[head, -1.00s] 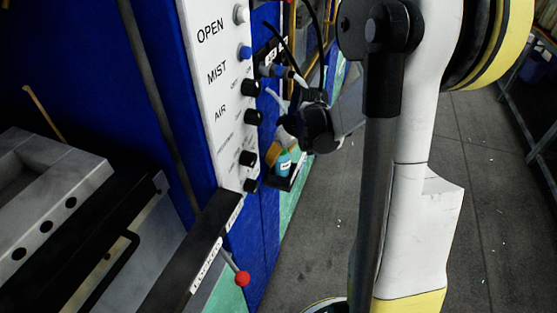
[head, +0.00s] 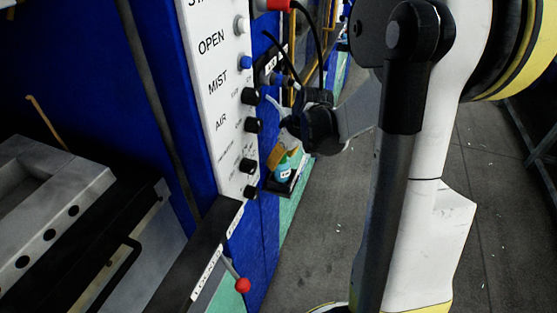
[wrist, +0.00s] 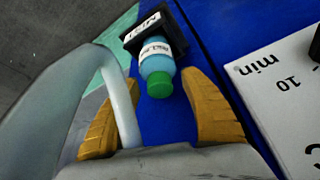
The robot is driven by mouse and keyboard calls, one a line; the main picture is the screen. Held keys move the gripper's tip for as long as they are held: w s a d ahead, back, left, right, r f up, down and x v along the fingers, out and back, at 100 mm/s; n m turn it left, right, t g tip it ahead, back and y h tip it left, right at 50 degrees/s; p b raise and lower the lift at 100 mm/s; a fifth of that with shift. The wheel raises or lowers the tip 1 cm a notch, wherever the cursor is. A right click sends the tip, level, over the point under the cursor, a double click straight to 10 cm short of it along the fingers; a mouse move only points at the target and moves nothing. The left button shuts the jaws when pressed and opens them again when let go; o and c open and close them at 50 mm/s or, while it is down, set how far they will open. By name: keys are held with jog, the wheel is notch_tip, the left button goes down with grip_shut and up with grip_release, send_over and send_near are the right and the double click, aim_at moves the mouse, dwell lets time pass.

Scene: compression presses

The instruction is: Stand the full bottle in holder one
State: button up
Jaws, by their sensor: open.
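A small teal-blue bottle with a green cap and white label (wrist: 156,60) shows in the wrist view, its cap toward me. It meets a black holder (wrist: 182,32) with a white tag on the blue machine side. In the head view, the bottle (head: 287,168) is small and partly covered by my gripper, at the black holder (head: 274,187). My gripper (wrist: 160,88) is open, with its ochre fingers on either side of the cap end. The gripper also shows in the head view (head: 279,154). Whether the fingers touch the bottle is unclear.
A white control panel (head: 222,105) with knobs stands close left of my gripper; it also fills the right of the wrist view (wrist: 280,100). A red-knobbed lever (head: 243,286) juts out below. Grey floor (head: 318,235) lies open to the right.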

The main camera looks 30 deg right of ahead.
jog(key=a+p+v, duration=0.1)
jog(key=p+v, duration=0.1)
jog(key=v, duration=0.6)
jog(key=shift+s+d+r+p, duration=0.15)
jog(key=shift+d+r+p, duration=0.25)
jog(key=shift+d, duration=0.15)
